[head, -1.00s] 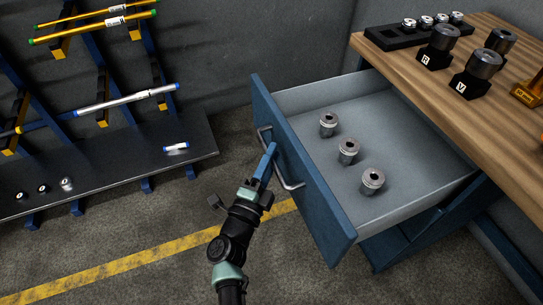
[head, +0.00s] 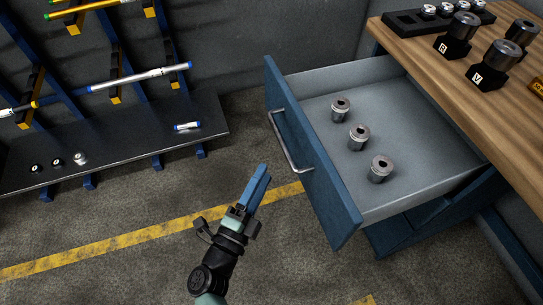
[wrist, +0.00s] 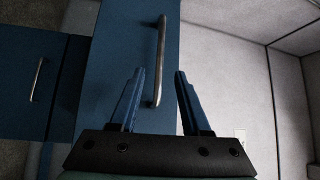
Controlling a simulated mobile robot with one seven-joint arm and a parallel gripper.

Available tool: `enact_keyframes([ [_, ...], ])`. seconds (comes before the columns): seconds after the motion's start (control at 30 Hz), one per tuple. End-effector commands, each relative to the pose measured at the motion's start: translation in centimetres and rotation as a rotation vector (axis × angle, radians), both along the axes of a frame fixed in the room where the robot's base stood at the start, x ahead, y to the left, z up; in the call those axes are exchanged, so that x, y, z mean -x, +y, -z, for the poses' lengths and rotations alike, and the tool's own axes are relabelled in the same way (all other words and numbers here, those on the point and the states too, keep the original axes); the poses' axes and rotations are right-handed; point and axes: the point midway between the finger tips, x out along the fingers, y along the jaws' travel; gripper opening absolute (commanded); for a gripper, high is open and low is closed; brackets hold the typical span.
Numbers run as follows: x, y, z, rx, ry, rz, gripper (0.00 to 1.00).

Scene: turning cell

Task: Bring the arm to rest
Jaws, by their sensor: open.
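My gripper (head: 258,186) is in front of the open drawer, to the left of and below its handle in the head view, with a gap of floor showing between them. In the wrist view my gripper (wrist: 157,75) shows two blue fingers spread apart with nothing held. The drawer's metal handle (head: 287,143) also shows in the wrist view (wrist: 160,60), beyond the fingers. The blue drawer (head: 340,215) is pulled out of the bench and holds three metal collets (head: 359,137) standing upright on its grey floor.
The wooden bench top (head: 445,90) carries a black rack (head: 405,22) and dark labelled holders (head: 490,72) at the right. A rack shelf (head: 120,150) with bars and small parts stands at the left. Floor with a yellow line (head: 120,240) lies open between them.

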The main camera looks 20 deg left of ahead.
Motion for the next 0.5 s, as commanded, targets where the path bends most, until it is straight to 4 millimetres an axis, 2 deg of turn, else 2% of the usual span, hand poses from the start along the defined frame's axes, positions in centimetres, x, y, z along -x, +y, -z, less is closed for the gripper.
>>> enact_keyframes([
  [0.1,1.5,0.2,0.2,0.0,0.0,-0.001,0.47],
  [0.2,2.0,0.3,0.3,0.0,-0.001,0.001,0.47],
  [0.5,2.2,0.3,0.3,-0.001,-0.001,0.001,0.47],
])
